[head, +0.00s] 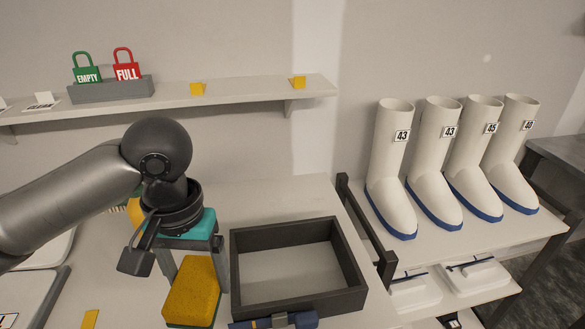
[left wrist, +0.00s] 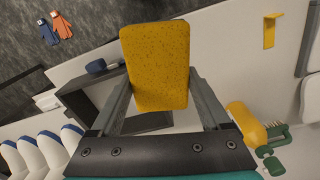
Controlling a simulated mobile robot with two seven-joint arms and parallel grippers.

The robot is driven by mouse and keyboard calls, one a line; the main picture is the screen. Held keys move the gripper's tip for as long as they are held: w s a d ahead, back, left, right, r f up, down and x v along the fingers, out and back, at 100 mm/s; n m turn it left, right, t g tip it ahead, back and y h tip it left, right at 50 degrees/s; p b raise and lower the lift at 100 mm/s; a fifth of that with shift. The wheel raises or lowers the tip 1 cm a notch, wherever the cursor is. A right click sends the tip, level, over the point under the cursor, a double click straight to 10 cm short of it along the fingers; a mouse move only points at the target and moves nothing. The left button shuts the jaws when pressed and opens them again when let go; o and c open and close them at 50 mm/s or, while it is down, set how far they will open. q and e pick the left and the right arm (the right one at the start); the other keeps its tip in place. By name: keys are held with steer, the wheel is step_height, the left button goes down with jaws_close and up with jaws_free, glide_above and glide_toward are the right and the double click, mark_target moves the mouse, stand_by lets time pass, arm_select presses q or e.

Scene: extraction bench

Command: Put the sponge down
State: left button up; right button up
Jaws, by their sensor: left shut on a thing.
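The sponge (head: 192,288) is yellow with a green underside and shows at the bottom centre-left of the head view. My left gripper (head: 196,276) points down and is shut on it, one finger on each side. In the left wrist view the sponge's speckled yellow face (left wrist: 155,65) stands between the two grey fingers (left wrist: 160,90). It is left of the dark-rimmed tray (head: 358,285), outside its wall. I cannot tell whether the sponge touches the bench. My right gripper is not in view.
The tray's inside looks empty. A blue and grey object (head: 278,320) lies at its near side. White boots (head: 390,170) stand on a rack at the right. A wall shelf (head: 230,97) holds green and red lock signs. A yellow bottle (left wrist: 245,125) shows in the left wrist view.

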arm_select(q)
steer(key=shift+w, duration=0.1)
stand_by(0.3)
steer(key=w+a+r+n+p, duration=0.1)
steer(key=w+a+r+n, duration=0.15)
steer(key=w+a, duration=0.5)
steer(key=f+b, duration=0.1)
steer(key=f, duration=0.5)
steer(key=a+f+b, duration=0.1)
steer(key=f+b, duration=0.1)
steer(key=f, duration=0.5)
steer(key=s+f+b, duration=0.1)
steer(key=f+b, duration=0.1)
steer(key=f, duration=0.4)
steer(key=shift+s+a+f, duration=0.1)
steer(key=shift+a+f, duration=0.1)
steer(key=shift+f, duration=0.1)
steer(key=shift+f, duration=0.1)
steer(key=o, duration=1.3)
